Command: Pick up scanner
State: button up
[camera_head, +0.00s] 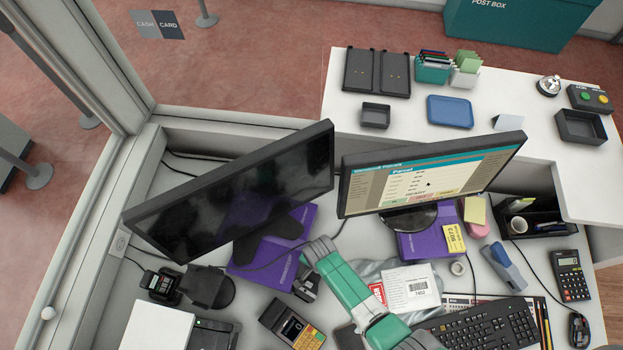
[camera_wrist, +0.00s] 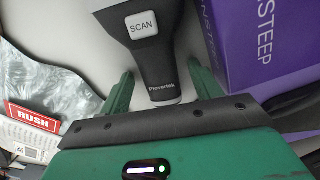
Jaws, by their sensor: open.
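The scanner (camera_wrist: 150,52) is dark with a white SCAN button and lies on the light counter in the wrist view. Its handle end points toward my gripper (camera_wrist: 161,88). My gripper is open, with one green finger on each side of the handle; I cannot tell whether either touches it. The scanner's head runs out of the top of the wrist view. In the head view my green gripper (camera_head: 318,252) is low over the counter between the two monitors, and it hides most of that spot. A small dark shape beside it there is too unclear to name.
A purple box (camera_wrist: 260,45) is close on the right in the wrist view, and a grey plastic mailer (camera_wrist: 45,75) is on the left. In the head view, a black monitor (camera_head: 245,190), a lit monitor (camera_head: 430,175), a card terminal (camera_head: 292,325) and a keyboard (camera_head: 480,327) crowd the counter.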

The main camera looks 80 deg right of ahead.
jog(key=c, duration=1.2)
notch_tip(320, 180, up, 10)
jog(key=shift+r+p, duration=0.1)
jog(key=shift+p, duration=1.15)
